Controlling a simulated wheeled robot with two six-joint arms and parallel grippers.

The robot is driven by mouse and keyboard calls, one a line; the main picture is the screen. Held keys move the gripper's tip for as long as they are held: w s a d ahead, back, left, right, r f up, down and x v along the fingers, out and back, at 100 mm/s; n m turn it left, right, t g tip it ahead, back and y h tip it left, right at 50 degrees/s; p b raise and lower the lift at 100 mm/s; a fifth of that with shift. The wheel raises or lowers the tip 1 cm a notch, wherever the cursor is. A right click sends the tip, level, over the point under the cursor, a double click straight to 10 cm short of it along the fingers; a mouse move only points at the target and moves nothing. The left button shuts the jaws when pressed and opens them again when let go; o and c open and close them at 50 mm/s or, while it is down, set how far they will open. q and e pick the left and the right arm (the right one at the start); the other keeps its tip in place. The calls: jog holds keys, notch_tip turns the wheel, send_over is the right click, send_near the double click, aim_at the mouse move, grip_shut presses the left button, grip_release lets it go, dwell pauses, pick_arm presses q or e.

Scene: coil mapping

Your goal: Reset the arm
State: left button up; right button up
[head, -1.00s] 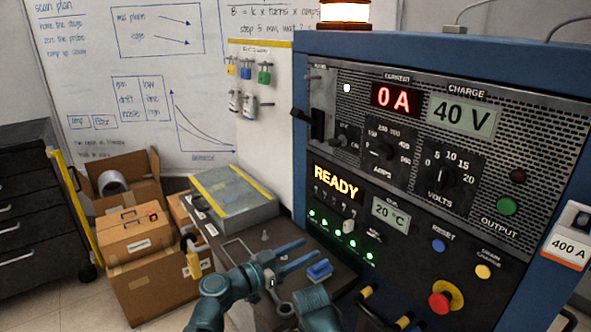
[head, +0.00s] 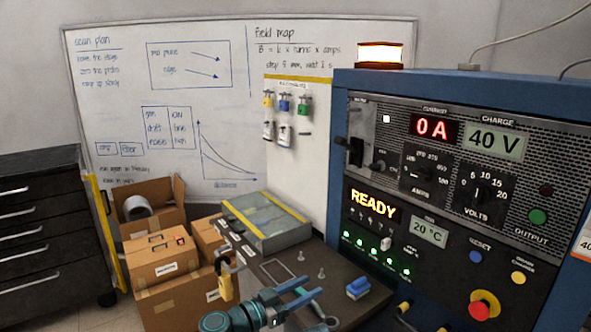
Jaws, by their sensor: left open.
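My left gripper (head: 298,303) is low in the head view, over the dark bench top, with its two blue fingers apart and nothing between them. Its teal arm link comes in from the bottom edge. A small blue object (head: 358,288) lies on the bench to the right of the fingers, apart from them. My right gripper does not show.
A blue power cabinet (head: 345,85) stands at the right, its panel reading 0 A, 40 V and READY. A grey case (head: 268,222) lies at the back of the bench. Cardboard boxes (head: 165,265) stand left.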

pick_arm(q)
jog(key=s+a+f+n+g+y, duration=0.2)
jog(key=s+a+f+g+y, duration=0.15)
jog(key=f, duration=0.55)
jog(key=s+a+f+n+g+y, duration=0.2)
jog(key=a+f+n+g+y, duration=0.15)
jog(key=f, duration=0.45)
jog(key=s+a+f+n+g+y, duration=0.1)
jog(key=s+a+f+n+y, duration=0.1)
jog(key=a+f+n+y, duration=0.3)
jog(key=s+a+g+y, duration=0.2)
jog(key=s+a+y, duration=0.1)
jog(key=a, duration=0.4)
jog(key=s+d+m+y, duration=0.1)
jog(key=s+d+m, duration=0.3)
jog(key=d, duration=0.6)
notch_tip(320, 180, up, 13)
jog(key=s+p, duration=0.1)
jog(key=p, duration=1.2)
jog(key=shift+s+d+r+n+g, duration=0.15)
jog(key=shift+d+r+n+g, duration=0.05)
jog(key=shift+n+g, duration=0.15)
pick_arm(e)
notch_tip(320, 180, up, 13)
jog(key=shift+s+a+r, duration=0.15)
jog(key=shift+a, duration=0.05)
pick_arm(q)
jog(key=shift+c, duration=0.3)
